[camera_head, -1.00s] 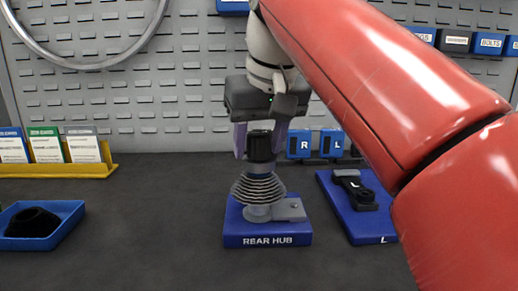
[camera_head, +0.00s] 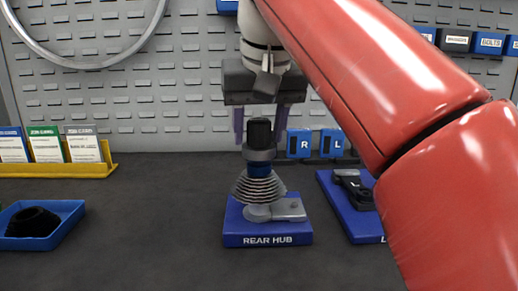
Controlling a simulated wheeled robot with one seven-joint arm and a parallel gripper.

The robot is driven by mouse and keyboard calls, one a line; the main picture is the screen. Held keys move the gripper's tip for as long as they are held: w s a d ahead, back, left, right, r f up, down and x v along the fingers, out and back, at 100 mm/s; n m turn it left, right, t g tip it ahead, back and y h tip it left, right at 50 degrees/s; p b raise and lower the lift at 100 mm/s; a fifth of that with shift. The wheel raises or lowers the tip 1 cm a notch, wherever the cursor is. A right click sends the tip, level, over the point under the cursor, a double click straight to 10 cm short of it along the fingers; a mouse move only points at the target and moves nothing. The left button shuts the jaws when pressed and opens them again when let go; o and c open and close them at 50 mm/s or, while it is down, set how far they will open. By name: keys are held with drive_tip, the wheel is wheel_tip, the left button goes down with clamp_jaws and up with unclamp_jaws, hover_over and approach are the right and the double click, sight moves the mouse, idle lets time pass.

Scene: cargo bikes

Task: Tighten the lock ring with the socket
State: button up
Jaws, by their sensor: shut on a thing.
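The socket (camera_head: 259,134), black on top with a grey collar and a blue band, stands upright on the cone of stacked sprockets of the rear hub (camera_head: 259,188). The hub sits on a blue base (camera_head: 268,240) labelled REAR HUB. My gripper (camera_head: 260,136) points down over it, with one purple finger on each side of the socket, and is shut on it. The exact finger contact is hard to see. The lock ring is hidden under the socket.
A blue base (camera_head: 352,216) with a black part stands to the right, partly behind my red arm. A blue tray (camera_head: 62,226) with a black item lies at the left. Small blue holders marked R and L (camera_head: 332,143) stand behind. The dark bench between is clear.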

idle(0.3)
drive_tip(key=n+y, duration=0.1)
drive_tip(key=n, duration=0.3)
drive_tip(key=shift+y, duration=0.3)
drive_tip(key=n+g+y, duration=0.1)
drive_tip(key=n, duration=0.3)
drive_tip(key=shift+s+r, duration=0.1)
drive_tip(key=shift+r, duration=0.05)
